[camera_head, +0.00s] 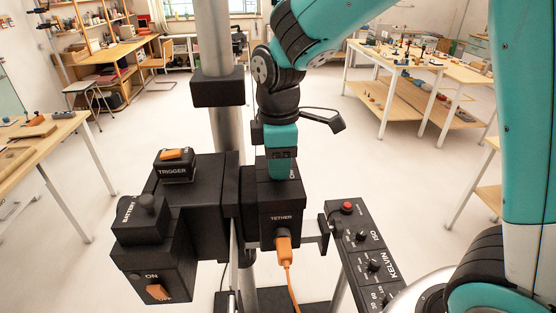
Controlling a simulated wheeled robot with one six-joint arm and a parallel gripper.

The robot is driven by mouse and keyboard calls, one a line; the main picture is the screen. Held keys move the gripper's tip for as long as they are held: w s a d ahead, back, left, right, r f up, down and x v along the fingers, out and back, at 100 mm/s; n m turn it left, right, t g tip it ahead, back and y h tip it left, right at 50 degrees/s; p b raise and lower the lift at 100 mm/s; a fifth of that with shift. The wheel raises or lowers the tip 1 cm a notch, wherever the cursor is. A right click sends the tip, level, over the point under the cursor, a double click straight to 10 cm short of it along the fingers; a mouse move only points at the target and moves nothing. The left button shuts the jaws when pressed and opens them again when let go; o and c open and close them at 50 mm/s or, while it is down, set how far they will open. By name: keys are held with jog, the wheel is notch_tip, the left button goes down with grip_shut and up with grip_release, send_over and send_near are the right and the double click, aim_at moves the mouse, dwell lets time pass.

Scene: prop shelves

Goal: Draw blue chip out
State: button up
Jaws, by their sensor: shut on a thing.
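My gripper (281,175) points down onto the top of the black box marked TETHER (280,210), right of the middle of a black camera-like rig. Its fingertips meet the box top, beside a small white label that is partly covered. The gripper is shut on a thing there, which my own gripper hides. No blue chip shows clearly; the held thing is likely it, but I cannot see how far it sits in the box.
An orange plug (283,243) with a cable is in the box front. The TRIGGER block (176,168), BATTERY block (142,218) and an orange ON switch (158,292) lie left. The KELVIN panel (362,258) stands close right. A grey column rises behind; open floor surrounds the rig.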

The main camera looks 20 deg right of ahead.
jog(key=shift+r+p, duration=0.4)
jog(key=shift+p, duration=0.05)
dwell(0.7)
jog(key=shift+r+p, duration=0.75)
jog(key=shift+r, duration=0.1)
jog(key=shift+r+p, duration=1.1)
jog(key=shift+r, duration=0.15)
jog(key=shift+r, duration=0.1)
jog(key=shift+r+p, duration=1.75)
jog(key=shift+r, duration=0.2)
